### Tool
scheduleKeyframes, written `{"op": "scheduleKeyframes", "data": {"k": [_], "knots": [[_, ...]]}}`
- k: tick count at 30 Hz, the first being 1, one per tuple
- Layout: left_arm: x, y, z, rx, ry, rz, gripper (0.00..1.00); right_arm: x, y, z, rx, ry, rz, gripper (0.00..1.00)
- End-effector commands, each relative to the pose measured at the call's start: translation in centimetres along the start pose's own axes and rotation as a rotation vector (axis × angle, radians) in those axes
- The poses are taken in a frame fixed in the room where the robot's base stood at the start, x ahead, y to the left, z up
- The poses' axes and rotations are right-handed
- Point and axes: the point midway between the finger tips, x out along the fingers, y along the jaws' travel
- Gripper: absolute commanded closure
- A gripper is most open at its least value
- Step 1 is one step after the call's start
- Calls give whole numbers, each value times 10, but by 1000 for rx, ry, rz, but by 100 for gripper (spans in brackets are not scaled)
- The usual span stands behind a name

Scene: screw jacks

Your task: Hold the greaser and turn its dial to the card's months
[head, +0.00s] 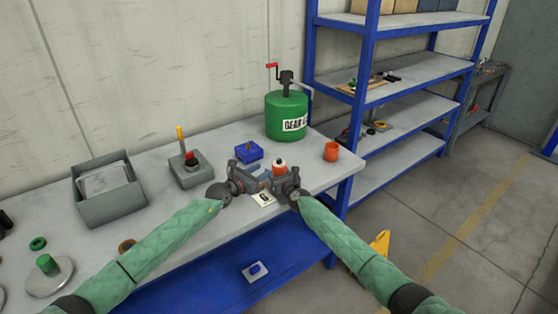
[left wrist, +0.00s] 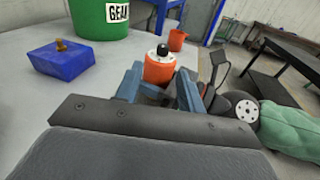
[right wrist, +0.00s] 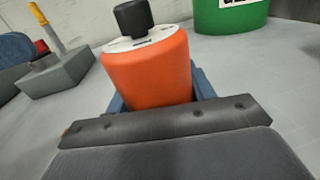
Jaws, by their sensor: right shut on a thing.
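The greaser is an orange cylinder with a white dial top and a black knob. It stands out in the right wrist view (right wrist: 150,75), and also shows in the head view (head: 279,162) and the left wrist view (left wrist: 159,70). My right gripper (head: 283,172) is shut on its orange body, one blue finger on each side. My left gripper (head: 262,178) is open and empty, its spread fingers pointing at the greaser from the left, close to it. The card (head: 263,199) lies on the bench just in front of the grippers; its print is too small to read.
A blue block (head: 249,152) and a green gear-oil drum (head: 287,117) stand behind. An orange cup (head: 331,152) is at right, near the bench edge. A grey block with a yellow rod (head: 190,172) and a grey bin (head: 110,203) are at left.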

Motion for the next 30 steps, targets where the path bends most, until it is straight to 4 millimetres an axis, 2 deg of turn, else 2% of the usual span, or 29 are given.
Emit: {"op": "scheduleKeyframes", "data": {"k": [5,10,30], "knots": [[-14,-6,0,-36,-63,18,61,0,0,0,0,0,0,76],[-8,-6,1,-43,-77,22,61,0,0,0,0,0,0,76],[82,-4,8,-40,-74,22,61,0,0,0,0,0,0,76]]}}
